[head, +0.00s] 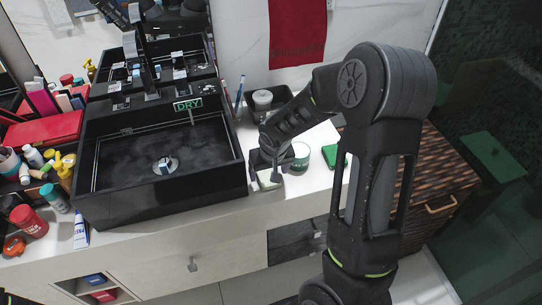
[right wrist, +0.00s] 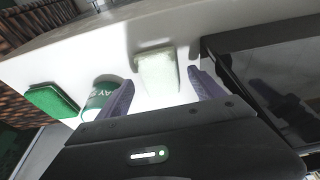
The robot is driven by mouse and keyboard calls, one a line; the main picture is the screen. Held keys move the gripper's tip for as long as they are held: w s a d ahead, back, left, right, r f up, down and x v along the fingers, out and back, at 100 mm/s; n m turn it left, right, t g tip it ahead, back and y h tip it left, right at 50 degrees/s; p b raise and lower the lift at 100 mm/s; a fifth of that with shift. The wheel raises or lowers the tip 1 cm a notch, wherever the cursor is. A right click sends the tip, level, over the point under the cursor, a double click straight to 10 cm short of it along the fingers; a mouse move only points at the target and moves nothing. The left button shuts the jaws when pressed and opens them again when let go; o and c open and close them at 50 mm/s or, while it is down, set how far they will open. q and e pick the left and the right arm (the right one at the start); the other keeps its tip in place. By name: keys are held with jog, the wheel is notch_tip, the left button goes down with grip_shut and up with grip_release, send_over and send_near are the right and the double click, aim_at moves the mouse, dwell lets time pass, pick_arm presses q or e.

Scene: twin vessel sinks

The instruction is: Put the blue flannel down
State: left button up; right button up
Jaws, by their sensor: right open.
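My right gripper (head: 268,176) is open, pointing down at the counter just right of the black sink. In the right wrist view its two fingers (right wrist: 161,78) stand apart on either side of a pale greenish-white block (right wrist: 158,70). The block lies on the white counter, and I cannot tell whether a finger touches it. No blue cloth is in the right gripper. A small blue folded item (head: 95,279), perhaps the blue flannel, lies in the open cubby below the counter at lower left.
The black sink (head: 90,198) stands left of my gripper. A green-and-white cup (head: 300,158) and a green pad (head: 333,157) are close on its right. A red towel (head: 297,35) hangs behind. Bottles crowd the left counter. A red folded item (head: 103,296) is in the cubby.

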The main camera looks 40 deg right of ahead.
jog(key=d+v, duration=0.1)
jog(key=v, duration=0.8)
jog(key=shift+a+r, duration=0.3)
jog(key=shift+a, duration=0.15)
